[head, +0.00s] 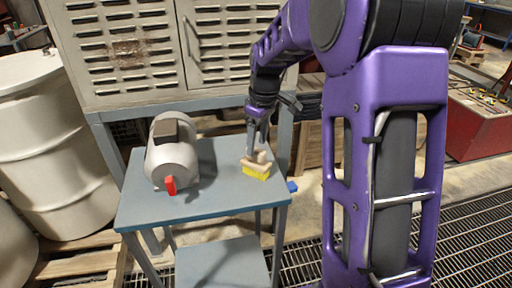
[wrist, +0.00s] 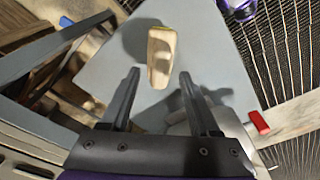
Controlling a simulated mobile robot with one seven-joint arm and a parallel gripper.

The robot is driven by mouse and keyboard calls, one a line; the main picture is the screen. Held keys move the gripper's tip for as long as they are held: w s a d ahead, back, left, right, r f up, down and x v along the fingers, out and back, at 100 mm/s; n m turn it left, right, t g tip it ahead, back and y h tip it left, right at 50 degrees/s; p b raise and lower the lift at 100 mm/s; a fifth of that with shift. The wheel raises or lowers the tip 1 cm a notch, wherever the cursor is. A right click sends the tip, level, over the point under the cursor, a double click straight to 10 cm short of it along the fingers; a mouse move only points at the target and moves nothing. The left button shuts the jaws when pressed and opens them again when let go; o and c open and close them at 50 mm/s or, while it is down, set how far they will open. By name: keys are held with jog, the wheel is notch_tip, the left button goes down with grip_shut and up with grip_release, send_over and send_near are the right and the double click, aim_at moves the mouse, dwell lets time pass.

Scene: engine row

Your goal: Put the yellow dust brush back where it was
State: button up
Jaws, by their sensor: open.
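The yellow dust brush (head: 256,168) stands on the blue-grey table (head: 190,205), near its right side, with yellow bristles down and a pale wooden handle on top. In the wrist view the brush (wrist: 161,58) shows from above as a pale wooden block. My gripper (head: 257,147) is over the brush in the head view, fingers pointing down. In the wrist view my gripper (wrist: 160,80) is open, and the brush lies ahead of and between the two fingertips, with gaps on both sides. I cannot tell whether a finger touches it.
A grey motor-like machine (head: 172,155) with a red part (head: 171,185) stands on the table's left. A slatted metal cabinet (head: 130,50) rises behind. A small blue object (head: 292,187) is at the table's right edge. The table's front middle is clear.

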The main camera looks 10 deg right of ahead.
notch_tip(320, 180, up, 9)
jog(key=p, duration=0.1)
jog(key=shift+s+d, duration=0.4)
jog(key=shift+d, duration=0.05)
jog(key=shift+a+r, duration=0.1)
